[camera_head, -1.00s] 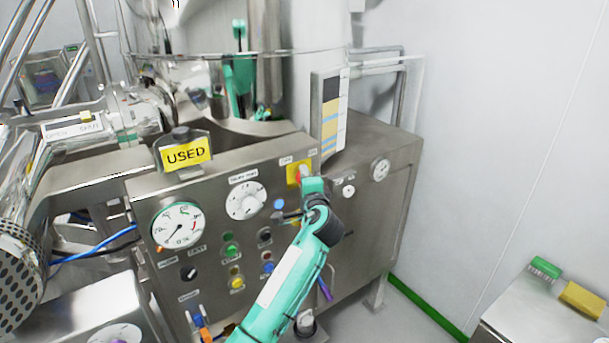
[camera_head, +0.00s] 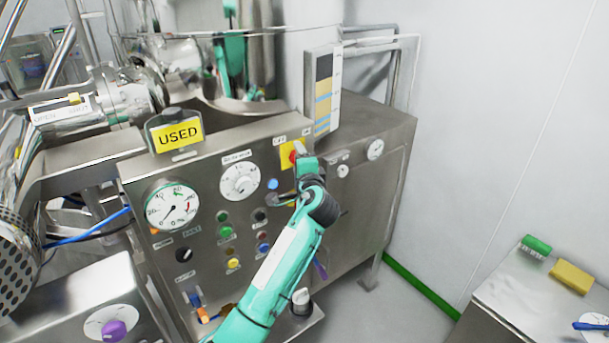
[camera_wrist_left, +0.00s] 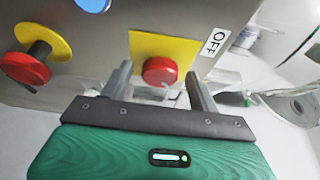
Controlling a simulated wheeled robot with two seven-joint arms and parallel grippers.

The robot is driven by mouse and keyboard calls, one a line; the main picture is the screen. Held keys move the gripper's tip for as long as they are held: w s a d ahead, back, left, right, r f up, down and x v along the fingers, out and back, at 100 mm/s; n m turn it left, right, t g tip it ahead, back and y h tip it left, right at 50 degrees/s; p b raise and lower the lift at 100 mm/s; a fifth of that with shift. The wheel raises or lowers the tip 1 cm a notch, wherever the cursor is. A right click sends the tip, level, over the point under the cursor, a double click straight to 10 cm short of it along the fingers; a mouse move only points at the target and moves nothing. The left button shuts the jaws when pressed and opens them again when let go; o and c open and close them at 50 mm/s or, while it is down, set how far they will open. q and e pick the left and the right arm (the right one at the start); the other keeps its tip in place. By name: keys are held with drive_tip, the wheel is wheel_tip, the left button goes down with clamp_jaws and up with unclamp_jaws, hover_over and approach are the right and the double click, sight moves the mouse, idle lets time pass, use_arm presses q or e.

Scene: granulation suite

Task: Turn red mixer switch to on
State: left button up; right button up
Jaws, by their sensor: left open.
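The red mixer switch (camera_head: 294,156) is a round red knob on a yellow plate (camera_head: 286,158), at the upper right of the steel control panel. An ON label is up to its right and another label is up to its left. My left gripper (camera_head: 299,153) is at the switch and partly hides it. In the left wrist view the red knob (camera_wrist_left: 160,71) lies between the two spread fingers of my open left gripper (camera_wrist_left: 159,78). Whether a finger touches the knob I cannot tell. My right gripper is not in view.
The control panel (camera_head: 140,197) carries dials, buttons and a USED sign (camera_head: 180,134). Another red knob on a yellow disc (camera_wrist_left: 25,68) is left in the wrist view.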

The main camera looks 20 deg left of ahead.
use_arm(q)
drive_tip(key=b+v, duration=0.5)
drive_tip(key=v, duration=0.8)
